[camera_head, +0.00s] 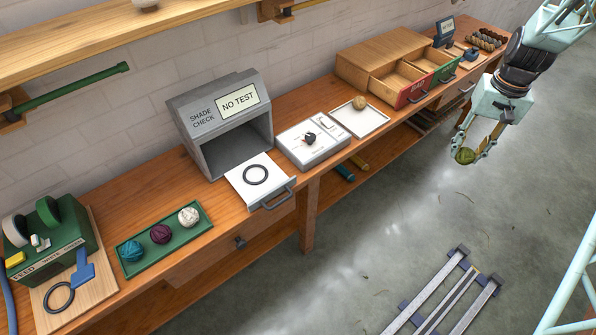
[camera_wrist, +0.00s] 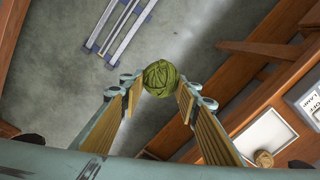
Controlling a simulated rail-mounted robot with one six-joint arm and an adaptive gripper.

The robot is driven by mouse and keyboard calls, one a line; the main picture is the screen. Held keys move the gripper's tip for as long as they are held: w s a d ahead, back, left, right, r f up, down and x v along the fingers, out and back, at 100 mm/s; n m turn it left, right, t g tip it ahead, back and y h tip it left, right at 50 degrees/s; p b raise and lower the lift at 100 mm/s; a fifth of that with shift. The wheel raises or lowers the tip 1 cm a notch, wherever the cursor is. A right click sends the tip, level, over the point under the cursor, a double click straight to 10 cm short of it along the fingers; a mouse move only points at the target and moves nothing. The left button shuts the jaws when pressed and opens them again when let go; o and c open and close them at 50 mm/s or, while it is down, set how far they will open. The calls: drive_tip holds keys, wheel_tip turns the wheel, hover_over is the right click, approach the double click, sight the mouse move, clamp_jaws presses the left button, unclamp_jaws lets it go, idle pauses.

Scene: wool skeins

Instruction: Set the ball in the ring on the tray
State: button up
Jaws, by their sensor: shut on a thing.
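My gripper (camera_head: 466,157) is shut on an olive-green wool ball (camera_head: 465,155) and holds it in the air over the floor, at the right in the head view. In the wrist view the ball (camera_wrist: 160,78) sits between the two fingertips. The black ring (camera_head: 244,177) lies flat on the white pull-out tray (camera_head: 264,194) of the grey SHADE CHECK box (camera_head: 192,128). The tray is drawn out, and the ring is empty. My gripper is far to the right of the tray. The ring is not seen in the wrist view.
The box display (camera_head: 238,102) reads NO TEST. A white device with a black knob (camera_head: 310,139) stands right of the tray. A tan ball (camera_head: 359,102) lies on another white tray (camera_head: 372,122). A green tray (camera_head: 130,269) holds teal, purple and white balls. A wooden shelf (camera_head: 100,55) overhangs the bench.

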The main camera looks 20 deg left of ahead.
drive_tip(key=s+a+f+n, duration=0.1)
drive_tip(key=s+a, duration=0.3)
drive_tip(key=a, duration=0.7)
drive_tip(key=s+a, duration=0.5)
drive_tip(key=a, duration=0.5)
drive_tip(key=s+a+f+n, duration=0.1)
drive_tip(key=s+a, duration=0.3)
drive_tip(key=a, duration=0.7)
drive_tip(key=shift+n, duration=0.5)
drive_tip(key=s+a, duration=0.6)
drive_tip(key=s, duration=0.2)
drive_tip(key=s+a, duration=0.6)
drive_tip(key=s, duration=0.2)
drive_tip(key=s+a+p, duration=0.1)
drive_tip(key=s+a, duration=0.5)
drive_tip(key=s, duration=0.2)
drive_tip(key=shift+a+f, duration=0.4)
drive_tip(key=w+a, duration=0.3)
drive_tip(key=w, duration=0.1)
drive_tip(key=w+a+f, duration=0.1)
drive_tip(key=w+a, duration=0.2)
drive_tip(key=w, duration=0.1)
drive_tip(key=w+a, duration=0.3)
drive_tip(key=w, duration=0.1)
drive_tip(key=shift+w+f, duration=0.1)
drive_tip(key=shift+f, duration=0.1)
drive_tip(key=shift+w+a, duration=0.15)
drive_tip(key=shift+w, duration=0.1)
drive_tip(key=shift+f+b, duration=0.45)
drive_tip(key=shift+f, duration=1.35)
